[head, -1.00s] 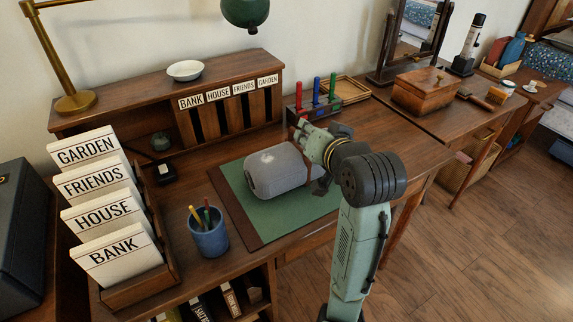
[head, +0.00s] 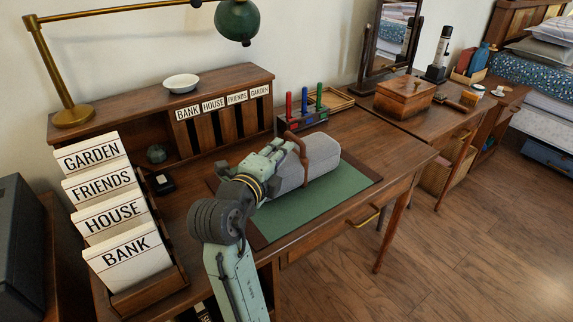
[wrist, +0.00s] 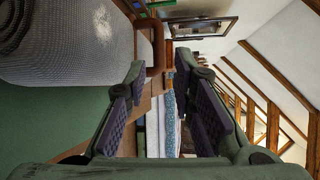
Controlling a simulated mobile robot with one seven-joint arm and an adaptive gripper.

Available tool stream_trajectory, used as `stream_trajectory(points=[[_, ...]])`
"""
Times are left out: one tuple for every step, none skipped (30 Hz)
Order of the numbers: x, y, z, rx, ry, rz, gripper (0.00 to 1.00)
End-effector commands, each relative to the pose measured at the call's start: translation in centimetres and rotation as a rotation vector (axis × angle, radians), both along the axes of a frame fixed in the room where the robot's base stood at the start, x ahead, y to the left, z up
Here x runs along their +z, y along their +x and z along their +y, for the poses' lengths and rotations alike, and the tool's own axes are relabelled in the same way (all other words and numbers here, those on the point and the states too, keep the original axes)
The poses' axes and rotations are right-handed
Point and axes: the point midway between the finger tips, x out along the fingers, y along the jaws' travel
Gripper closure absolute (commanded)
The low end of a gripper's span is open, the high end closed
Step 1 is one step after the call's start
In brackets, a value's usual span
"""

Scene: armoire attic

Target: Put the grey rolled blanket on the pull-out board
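The grey rolled blanket (head: 298,172) lies on the green desk mat (head: 330,193), with a brown strap (head: 322,152) around it. My gripper (head: 292,143) reaches over the blanket from the left, its tips close to the strap. In the wrist view the gripper (wrist: 160,62) is open, with a clear gap between its fingers. There the blanket (wrist: 65,45) fills the upper left, beside the fingers, and the strap (wrist: 157,48) shows just beyond the tips. Whether a finger touches the strap I cannot tell. I cannot make out a pull-out board for certain.
A card rack (head: 150,285) stands at the desk's left, and a lamp (head: 75,115) behind it. A pen stand (head: 313,118) stands behind the blanket. The desk has a brass drawer handle (head: 362,217) at its front. A wooden box (head: 404,97) stands further right. The floor at right is clear.

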Motion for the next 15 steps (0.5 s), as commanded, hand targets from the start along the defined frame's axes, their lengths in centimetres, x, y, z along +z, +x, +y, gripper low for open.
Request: stream_trajectory(points=[[0.0,0.8,-0.5,-0.004,-0.001,0.004,0.77],[0.0,1.2,-0.6,-0.002,-0.001,0.003,0.77],[-0.2,1.8,-0.8,-0.002,-0.001,0.004,0.77],[-0.2,2.1,-0.9,-0.002,-0.001,0.003,0.77],[-0.2,2.4,-1.0,-0.002,-0.001,0.002,0.77],[-0.4,2.6,-1.1,-0.001,-0.001,0.003,0.77],[-0.4,2.8,-1.1,0.0,-0.001,0.004,0.77],[-0.4,3.0,-1.2,0.001,-0.001,0.003,0.77],[-0.4,3.2,-1.3,0.001,-0.001,0.003,0.77],[-0.4,3.5,-1.4,0.001,-0.001,0.003,0.77],[-0.5,3.8,-1.5,-0.001,-0.002,0.004,0.77],[-0.5,4.3,-1.8,-0.002,-0.002,0.005,0.77],[-0.6,4.8,-1.9,-0.002,-0.002,0.005,0.77],[-0.7,5.2,-2.1,-0.002,-0.002,0.007,0.77],[-0.8,5.8,-2.3,-0.002,-0.002,0.007,0.77]])
